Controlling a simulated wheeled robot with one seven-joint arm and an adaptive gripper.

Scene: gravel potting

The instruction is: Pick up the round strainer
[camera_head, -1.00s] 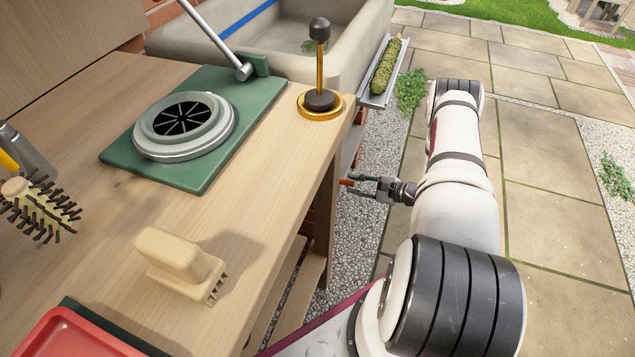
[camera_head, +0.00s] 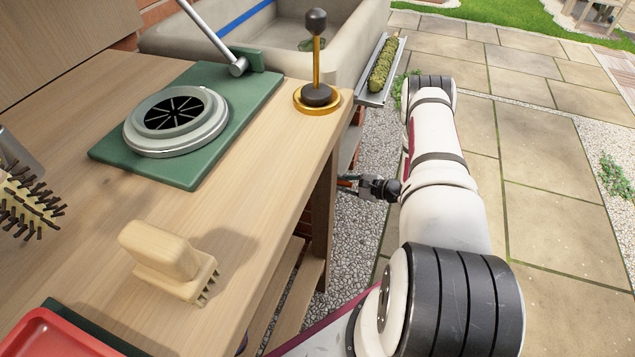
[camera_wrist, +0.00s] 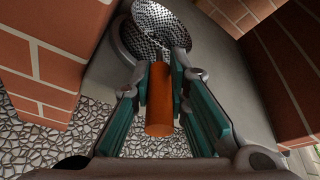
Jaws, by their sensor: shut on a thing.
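The round strainer (camera_wrist: 160,22) is a perforated metal bowl at the top of the wrist view, with an orange handle (camera_wrist: 159,105) pointing toward me. My gripper (camera_wrist: 160,95) is shut on this handle, with a green-padded finger on either side. In the head view my gripper (camera_head: 352,184) is low beside the table's right edge, with a bit of orange at its tips. The strainer's bowl is hidden there by the table. I cannot tell whether the bowl still touches the grey surface behind it.
Brick piers (camera_wrist: 40,65) (camera_wrist: 285,80) stand left and right of my gripper, over gravel (camera_wrist: 45,135). Above is the wooden table (camera_head: 255,150) with a green press (camera_head: 190,165), a brass-based tamper (camera_head: 317,95) and a wooden brush (camera_head: 168,262). Paving to the right is open.

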